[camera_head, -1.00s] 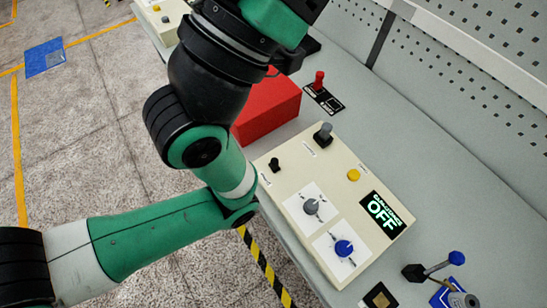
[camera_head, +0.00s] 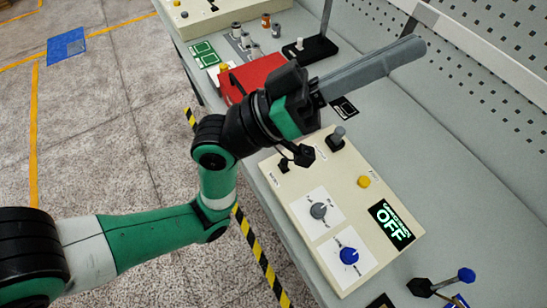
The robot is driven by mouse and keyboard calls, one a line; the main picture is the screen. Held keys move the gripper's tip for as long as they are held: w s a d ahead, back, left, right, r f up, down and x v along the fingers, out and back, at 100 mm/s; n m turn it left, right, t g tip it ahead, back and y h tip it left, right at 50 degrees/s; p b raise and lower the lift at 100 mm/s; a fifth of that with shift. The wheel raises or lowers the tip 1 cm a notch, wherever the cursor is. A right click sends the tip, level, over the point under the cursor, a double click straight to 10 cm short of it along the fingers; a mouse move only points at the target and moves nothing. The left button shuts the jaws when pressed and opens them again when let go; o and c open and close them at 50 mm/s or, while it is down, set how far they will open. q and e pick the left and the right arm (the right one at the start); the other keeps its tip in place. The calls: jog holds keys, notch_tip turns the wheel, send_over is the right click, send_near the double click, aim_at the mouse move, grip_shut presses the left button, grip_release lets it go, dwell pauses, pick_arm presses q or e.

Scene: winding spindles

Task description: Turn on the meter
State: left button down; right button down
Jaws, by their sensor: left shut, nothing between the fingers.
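The meter is a cream control box (camera_head: 301,213) on the grey bench in the head view. Its small black screen (camera_head: 391,224) reads OFF. My right gripper is not in view.
A red box (camera_head: 250,72) lies behind my left gripper. Other small parts and a second cream box (camera_head: 205,14) stand farther along the bench. A perforated wall (camera_head: 480,70) borders the bench.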

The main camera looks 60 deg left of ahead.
pick_arm(q)
jog(key=s+a+f+n+g+y+b, duration=0.15)
jog(key=a+f+n, duration=0.25)
jog(key=f, duration=0.5)
jog(key=a+f+n+t+y, duration=0.1)
jog(key=a+f+n+y, duration=0.25)
jog(key=f, duration=0.55)
jog(key=n+g+y+b, duration=0.1)
jog(key=n+g+y, duration=0.2)
jog(key=n+y, duration=0.8)
send_near(273, 165)
jog(key=a+r+n+h, duration=0.2)
jog(key=a+r, duration=0.2)
jog(key=a, duration=0.1)
jog(key=shift+w+f+m, duration=0.1)
jog(key=shift+w+m, duration=0.15)
jog(key=shift+w, duration=0.1)
jog(key=w+p, duration=0.1)
jog(key=w, duration=0.5)
jog(key=w+a+p, duration=0.1)
jog(key=w, duration=0.2)
jog(key=shift+w+p, duration=0.3)
jog(key=shift+w, duration=0.05)
jog(key=d, duration=0.1)
jog(key=d+p, duration=0.1)
jog(key=d, duration=0.1)
jog(key=shift+s+d+p, duration=0.2)
jog(key=shift+s+p, duration=0.05)
jog(key=shift+p, duration=0.1)
jog(key=shift+d, duration=0.25)
